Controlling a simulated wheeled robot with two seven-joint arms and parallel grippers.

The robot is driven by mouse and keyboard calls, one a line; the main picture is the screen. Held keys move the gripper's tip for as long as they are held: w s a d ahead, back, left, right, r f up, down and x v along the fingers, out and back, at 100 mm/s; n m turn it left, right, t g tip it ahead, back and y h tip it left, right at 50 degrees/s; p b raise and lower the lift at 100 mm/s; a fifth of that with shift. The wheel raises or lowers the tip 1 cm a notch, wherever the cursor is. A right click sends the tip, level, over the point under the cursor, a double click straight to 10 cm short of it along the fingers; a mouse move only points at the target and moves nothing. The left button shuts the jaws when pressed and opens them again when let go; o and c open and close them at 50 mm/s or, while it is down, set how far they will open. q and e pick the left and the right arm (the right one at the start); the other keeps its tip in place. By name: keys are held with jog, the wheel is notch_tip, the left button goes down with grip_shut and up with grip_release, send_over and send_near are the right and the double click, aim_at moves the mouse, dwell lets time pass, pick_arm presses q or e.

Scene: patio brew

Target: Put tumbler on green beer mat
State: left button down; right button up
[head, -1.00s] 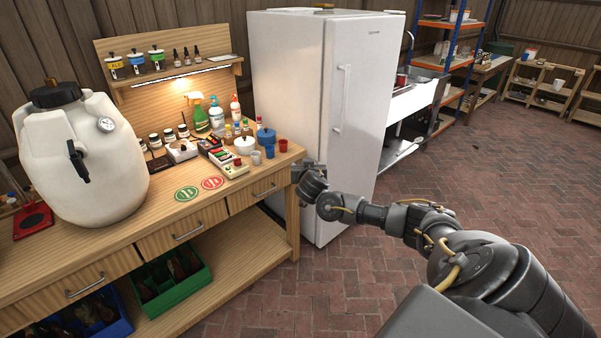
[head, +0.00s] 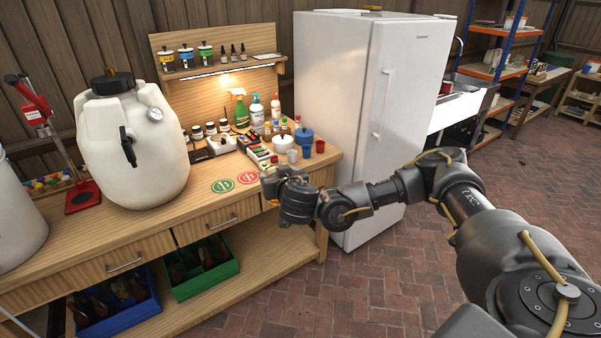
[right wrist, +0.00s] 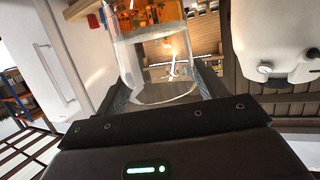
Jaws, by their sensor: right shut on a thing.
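My right gripper (head: 272,184) is shut on the tumbler, in front of the bench edge. In the right wrist view the tumbler (right wrist: 165,88) is clear glass with something amber in it, between the fingers of my gripper (right wrist: 165,95). In the head view the gripper hides most of it; a bit of amber shows below the fingers. The green beer mat (head: 223,186) lies flat and bare on the bench top, left of the gripper. A red beer mat (head: 248,177) lies beside it, close to the gripper in the picture. My left gripper is out of view.
The wooden bench (head: 185,212) has a large white fermenter (head: 135,150) left of the mats. Small cups, a blue pot (head: 304,142), bottles and boxes stand behind and right of them. A white fridge (head: 345,90) stands right of the bench. The bench top in front of the fermenter is clear.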

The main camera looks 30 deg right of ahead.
jog(key=s+a+r+n+y, duration=0.3)
jog(key=s+a+r+y, duration=0.1)
jog(key=s+a+r, duration=0.4)
jog(key=a, duration=0.2)
jog(key=shift+a+r+t, duration=0.2)
jog(key=shift+a+t, duration=0.1)
jog(key=shift+a, duration=0.05)
